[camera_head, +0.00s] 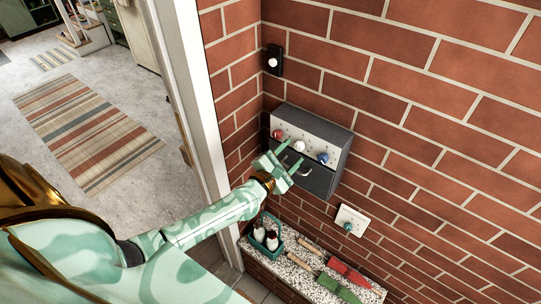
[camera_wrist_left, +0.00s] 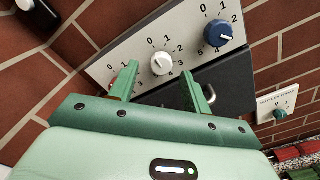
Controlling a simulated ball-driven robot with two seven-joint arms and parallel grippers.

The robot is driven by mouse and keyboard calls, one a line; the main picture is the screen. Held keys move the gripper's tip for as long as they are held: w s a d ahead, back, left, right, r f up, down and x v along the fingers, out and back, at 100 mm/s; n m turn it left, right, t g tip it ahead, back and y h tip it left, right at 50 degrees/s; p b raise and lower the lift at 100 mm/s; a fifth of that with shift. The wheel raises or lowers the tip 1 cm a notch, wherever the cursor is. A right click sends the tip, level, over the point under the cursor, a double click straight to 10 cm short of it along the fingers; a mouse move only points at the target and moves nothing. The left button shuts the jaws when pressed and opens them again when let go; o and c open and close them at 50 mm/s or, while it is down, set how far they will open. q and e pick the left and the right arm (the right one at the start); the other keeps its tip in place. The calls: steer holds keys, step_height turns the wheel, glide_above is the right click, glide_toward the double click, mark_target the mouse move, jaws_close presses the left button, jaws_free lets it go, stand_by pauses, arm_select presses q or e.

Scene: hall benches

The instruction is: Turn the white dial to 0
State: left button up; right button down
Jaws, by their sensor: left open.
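The white dial (camera_head: 299,146) is the middle one of three on the pale front of a grey box (camera_head: 333,133) on the brick wall. In the left wrist view the white dial (camera_wrist_left: 161,64) has printed numbers around it, with 0 and 1 above; its exact setting is hard to read. My left gripper (camera_head: 288,153) is open in front of the box. In the left wrist view its fingertips (camera_wrist_left: 160,71) appear on either side of the white dial, and I see no clear contact. My right gripper is not in view.
A red dial (camera_head: 277,134) and a blue dial (camera_head: 322,158) flank the white one. A handle (camera_head: 305,174) is below. A teal knob plate (camera_head: 350,219) is lower right. A speckled shelf (camera_head: 291,271) below bears a teal caddy (camera_head: 262,240) and tools. A doorway is left.

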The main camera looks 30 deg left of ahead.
arm_select(q)
steer(key=s+b, duration=0.1)
steer(key=s, duration=1.2)
steer(key=shift+s+a+r, duration=0.15)
steer(key=shift+s+a, duration=0.15)
steer(key=shift+a, duration=0.15)
